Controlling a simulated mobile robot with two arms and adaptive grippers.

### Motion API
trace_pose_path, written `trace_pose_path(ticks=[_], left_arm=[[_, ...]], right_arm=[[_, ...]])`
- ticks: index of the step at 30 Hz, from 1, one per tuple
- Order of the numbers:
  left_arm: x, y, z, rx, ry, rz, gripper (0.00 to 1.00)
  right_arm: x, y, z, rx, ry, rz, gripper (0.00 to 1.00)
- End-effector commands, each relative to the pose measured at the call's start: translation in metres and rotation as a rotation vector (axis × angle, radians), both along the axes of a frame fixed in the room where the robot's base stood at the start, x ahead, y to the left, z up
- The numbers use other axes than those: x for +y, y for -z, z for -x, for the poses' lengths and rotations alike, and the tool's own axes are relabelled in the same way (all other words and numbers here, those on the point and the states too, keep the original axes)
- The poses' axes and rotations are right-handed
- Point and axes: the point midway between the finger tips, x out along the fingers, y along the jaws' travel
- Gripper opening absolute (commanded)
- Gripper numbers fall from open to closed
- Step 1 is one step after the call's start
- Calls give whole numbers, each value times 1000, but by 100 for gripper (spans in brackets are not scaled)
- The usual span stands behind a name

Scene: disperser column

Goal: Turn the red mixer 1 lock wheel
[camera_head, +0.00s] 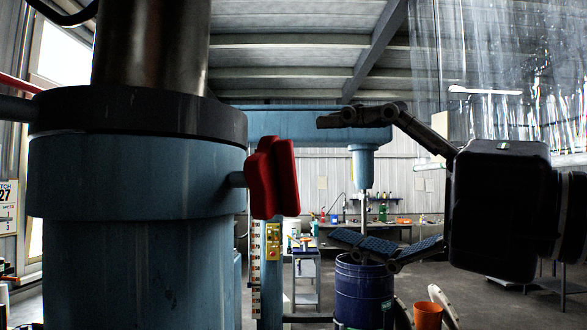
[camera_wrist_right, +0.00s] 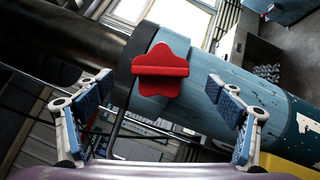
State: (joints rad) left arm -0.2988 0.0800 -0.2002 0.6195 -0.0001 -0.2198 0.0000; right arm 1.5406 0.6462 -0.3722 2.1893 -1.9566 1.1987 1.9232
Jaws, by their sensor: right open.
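The red lock wheel (camera_head: 272,178) is a lobed knob on a short stub at the right side of the thick blue column (camera_head: 130,175). In the right wrist view the red wheel (camera_wrist_right: 160,72) shows whole, star-shaped with a raised bar across it. My right gripper (camera_head: 352,182) is open and empty, to the right of the wheel and apart from it. One finger is higher than the wheel and one lower. In the right wrist view its fingers (camera_wrist_right: 160,105) stand wide apart to the left and right of the wheel. My left gripper is not in view.
A blue horizontal arm (camera_head: 290,125) of the machine runs behind the wheel. A dark blue drum (camera_head: 363,290) and an orange bucket (camera_head: 427,315) stand lower right. A workbench (camera_head: 390,225) is far back. The space between gripper and wheel looks clear.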

Motion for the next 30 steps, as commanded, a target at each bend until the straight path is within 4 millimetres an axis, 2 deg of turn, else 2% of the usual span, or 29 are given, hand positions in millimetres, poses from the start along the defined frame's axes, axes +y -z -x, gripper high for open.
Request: trace_pose_path(ticks=[1, 6, 12, 23, 30], left_arm=[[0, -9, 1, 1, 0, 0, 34], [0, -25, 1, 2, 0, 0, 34], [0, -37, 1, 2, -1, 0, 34], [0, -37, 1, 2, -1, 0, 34], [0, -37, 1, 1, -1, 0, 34]], right_arm=[[7, -4, -5, 4, -5, 1, 86], [28, -9, -24, 5, -6, 1, 86], [46, -10, -39, 4, -7, 1, 86], [50, -8, -43, 2, -6, 1, 86], [50, -8, -43, 2, -6, 1, 61]])
